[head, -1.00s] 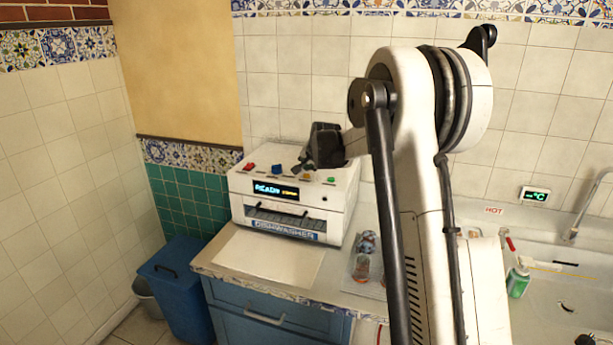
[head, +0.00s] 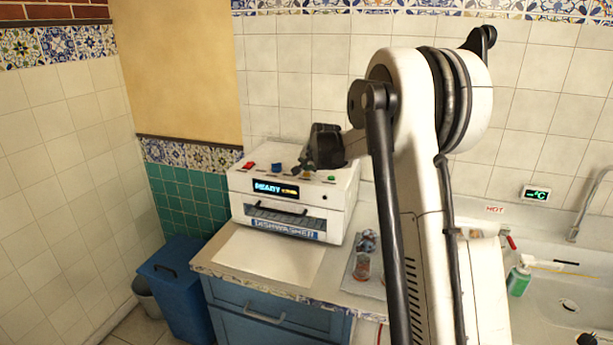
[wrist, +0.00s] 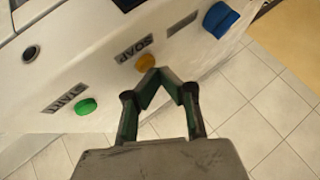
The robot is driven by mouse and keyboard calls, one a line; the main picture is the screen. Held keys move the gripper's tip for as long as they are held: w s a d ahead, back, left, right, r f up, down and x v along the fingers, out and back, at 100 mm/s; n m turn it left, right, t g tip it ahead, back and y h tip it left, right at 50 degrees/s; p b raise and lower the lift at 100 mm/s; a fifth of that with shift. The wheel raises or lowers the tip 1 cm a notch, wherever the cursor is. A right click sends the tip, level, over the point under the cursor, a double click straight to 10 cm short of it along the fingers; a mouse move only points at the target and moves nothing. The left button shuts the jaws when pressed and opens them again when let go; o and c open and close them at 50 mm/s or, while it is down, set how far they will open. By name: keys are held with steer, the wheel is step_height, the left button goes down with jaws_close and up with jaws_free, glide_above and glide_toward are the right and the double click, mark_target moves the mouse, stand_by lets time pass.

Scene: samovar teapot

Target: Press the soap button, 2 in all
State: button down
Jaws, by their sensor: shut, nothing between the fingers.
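The soap button (wrist: 146,62) is a round yellow-orange button under the printed word SOAP, on the white dishwasher's top panel in the wrist view. My gripper (wrist: 154,73) is shut and empty. Its fingertips overlap the button's lower edge in that view; I cannot tell whether they touch it. In the head view my gripper (head: 302,168) points down at the top of the dishwasher (head: 335,212) and hides the soap button. The dishwasher's display (head: 275,189) reads READY.
A green START button (wrist: 86,106) sits left of the soap button in the wrist view, and a blue knob (wrist: 220,19) to the right. A red button (head: 249,166) is at the panel's left. A tray with glasses (head: 363,266) stands beside the dishwasher.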

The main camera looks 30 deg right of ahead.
steer(key=shift+f+b, duration=0.35)
steer(key=shift+f, duration=0.05)
stand_by(0.8)
steer(key=shift+r, duration=0.1)
steer(key=shift+r+p, duration=0.35)
steer(key=shift+r, duration=0.4)
steer(key=shift+r, duration=0.1)
steer(key=shift+r+p, duration=1.05)
steer(key=shift+r, duration=1.35)
